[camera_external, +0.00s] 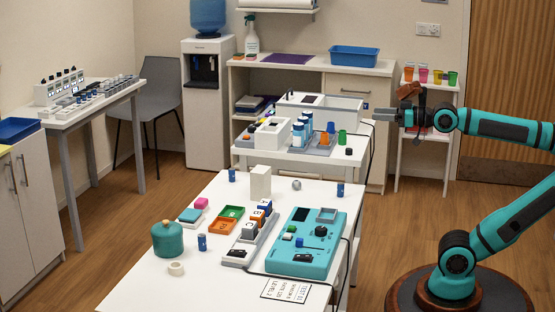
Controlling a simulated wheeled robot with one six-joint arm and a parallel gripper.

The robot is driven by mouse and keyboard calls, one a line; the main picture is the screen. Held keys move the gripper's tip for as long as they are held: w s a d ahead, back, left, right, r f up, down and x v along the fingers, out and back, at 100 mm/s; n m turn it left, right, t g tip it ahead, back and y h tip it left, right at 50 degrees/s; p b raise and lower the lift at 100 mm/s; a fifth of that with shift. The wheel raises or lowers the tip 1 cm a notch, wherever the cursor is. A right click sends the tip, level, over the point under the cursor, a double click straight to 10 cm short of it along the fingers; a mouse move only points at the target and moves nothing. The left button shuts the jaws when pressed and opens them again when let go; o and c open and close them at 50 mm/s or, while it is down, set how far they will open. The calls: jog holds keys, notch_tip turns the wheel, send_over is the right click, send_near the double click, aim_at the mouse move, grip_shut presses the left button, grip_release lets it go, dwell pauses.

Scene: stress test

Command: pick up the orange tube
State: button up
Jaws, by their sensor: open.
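A small orange cylinder (324,139), which looks like the orange tube, stands on the grey tray on the white back table (345,157). It is too small to make out in detail. My gripper (376,114) reaches in from the right, above the right side of that table, with its fingers pointing left. Its jaws are open, and I see nothing between them. It is to the right of the orange cylinder and higher in the picture, apart from it.
A green cup (342,137) and a blue cup (331,127) stand close to the orange cylinder. White-and-blue bottles (298,135) are left of it. The front table (140,285) holds a teal device (290,262) and several small items.

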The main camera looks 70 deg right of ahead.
jog(key=shift+o, duration=0.5)
jog(key=m+g, duration=1.7)
jog(key=m, duration=0.5)
send_over(325, 135)
jog(key=f, duration=0.9)
jog(key=d+f, duration=0.1)
jog(key=f, duration=0.3)
jog(key=shift+f, duration=0.15)
jog(key=shift+w+d+f, duration=0.1)
jog(key=shift+f, duration=1.25)
jog(key=shift+w+d+f, duration=0.1)
jog(key=shift+f, duration=1.2)
jog(key=c, duration=1)
jog(key=shift+c, duration=0.2)
